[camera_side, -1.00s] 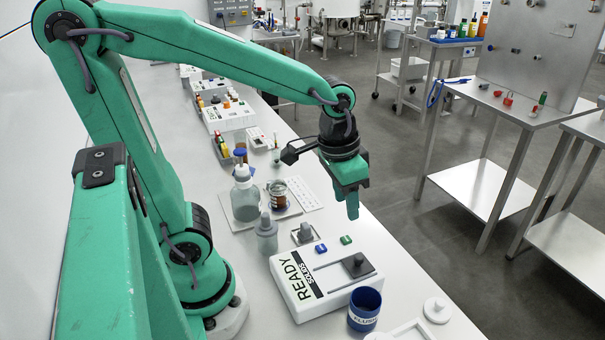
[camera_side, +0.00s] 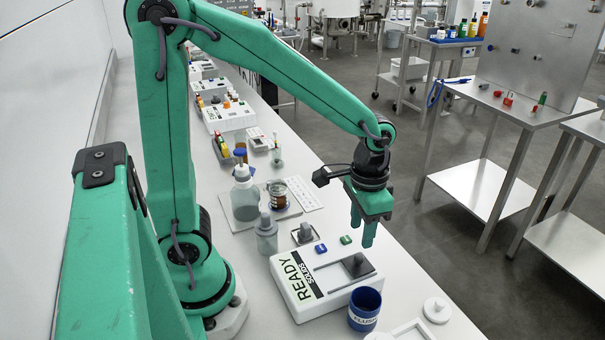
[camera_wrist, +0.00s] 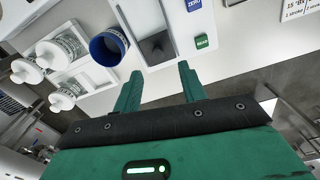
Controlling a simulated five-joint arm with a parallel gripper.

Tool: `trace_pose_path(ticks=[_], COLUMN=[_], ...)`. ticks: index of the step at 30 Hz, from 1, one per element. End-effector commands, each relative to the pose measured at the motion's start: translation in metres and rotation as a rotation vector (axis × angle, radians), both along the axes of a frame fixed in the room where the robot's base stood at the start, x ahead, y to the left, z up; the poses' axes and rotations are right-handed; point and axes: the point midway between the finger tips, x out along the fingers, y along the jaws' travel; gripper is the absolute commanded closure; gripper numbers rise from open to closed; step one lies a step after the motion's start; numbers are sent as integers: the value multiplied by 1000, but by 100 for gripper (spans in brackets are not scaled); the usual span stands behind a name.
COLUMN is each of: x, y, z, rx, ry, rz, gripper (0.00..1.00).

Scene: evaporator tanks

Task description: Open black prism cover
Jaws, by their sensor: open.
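The black prism cover (camera_side: 357,266) lies flat on top of the white READY device (camera_side: 330,305), at its right end between two thin dark lines. In the wrist view the cover (camera_wrist: 153,50) shows a dark raised knob, just beyond my fingertips. My gripper (camera_side: 362,238) is above the cover, pointing down, and does not visibly touch it. In the wrist view the two fingers of my gripper (camera_wrist: 160,75) are spread apart with nothing between them.
A blue cup (camera_side: 365,310) stands close beside the device. A blue button (camera_side: 320,248) and a green button (camera_side: 346,240) sit by the device's far edge. Grey bottles (camera_side: 266,238) stand behind it. A white lidded piece (camera_side: 437,310) lies to the right.

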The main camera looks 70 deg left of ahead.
Motion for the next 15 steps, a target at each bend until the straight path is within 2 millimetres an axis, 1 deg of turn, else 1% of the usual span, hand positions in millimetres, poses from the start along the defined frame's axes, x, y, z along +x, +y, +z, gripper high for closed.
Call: trace_pose_path(ticks=[9, 15], x=[-1, -1], y=[-2, -3], z=[-39, -57], rx=[1, 0], ry=[4, 2], rz=[-1, -1], gripper=[59, 59])
